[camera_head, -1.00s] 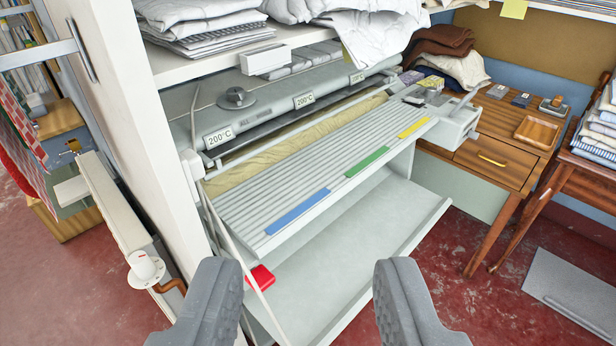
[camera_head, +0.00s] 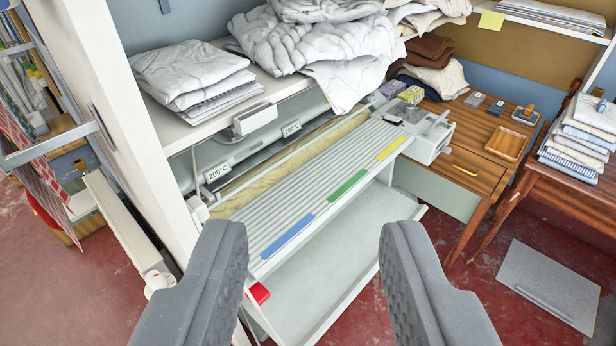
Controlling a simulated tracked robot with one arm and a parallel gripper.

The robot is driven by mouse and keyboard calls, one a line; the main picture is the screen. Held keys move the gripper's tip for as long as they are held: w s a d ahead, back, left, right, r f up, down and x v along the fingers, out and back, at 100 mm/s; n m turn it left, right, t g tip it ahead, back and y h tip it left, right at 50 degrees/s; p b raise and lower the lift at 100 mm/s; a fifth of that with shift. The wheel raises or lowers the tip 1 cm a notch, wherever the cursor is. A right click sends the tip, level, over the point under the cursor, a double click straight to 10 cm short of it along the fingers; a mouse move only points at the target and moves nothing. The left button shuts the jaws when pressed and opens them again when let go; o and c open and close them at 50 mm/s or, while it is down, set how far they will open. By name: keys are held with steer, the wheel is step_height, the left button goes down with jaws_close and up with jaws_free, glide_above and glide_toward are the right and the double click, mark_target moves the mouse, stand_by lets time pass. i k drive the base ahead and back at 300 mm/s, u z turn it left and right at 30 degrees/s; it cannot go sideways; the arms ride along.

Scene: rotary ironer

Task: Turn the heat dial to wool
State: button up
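The rotary ironer has a ribbed pale feed board (camera_head: 330,165) with blue, green and yellow strips along its front edge. A cream padded roller (camera_head: 290,155) lies behind it. A grey cover (camera_head: 232,147) with 200°C labels runs along the back, partly under the shelf. I cannot make out a heat dial or a wool mark in the current view. A control box (camera_head: 432,140) with a lever is at the ironer's right end; its markings are too small to read. My gripper (camera_head: 313,240) is open and empty, its two dark fingers in front of the ironer.
A shelf with folded and heaped white linen (camera_head: 310,45) overhangs the ironer's back. A white side panel (camera_head: 135,130) and radiator (camera_head: 120,225) stand at left. A wooden desk (camera_head: 470,150) is at right. A red block (camera_head: 259,293) is at the ironer's lower left.

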mark_target(409, 109)
steer(key=z, duration=1.7)
steer(key=i, duration=3.25)
steer(key=u, duration=3.15)
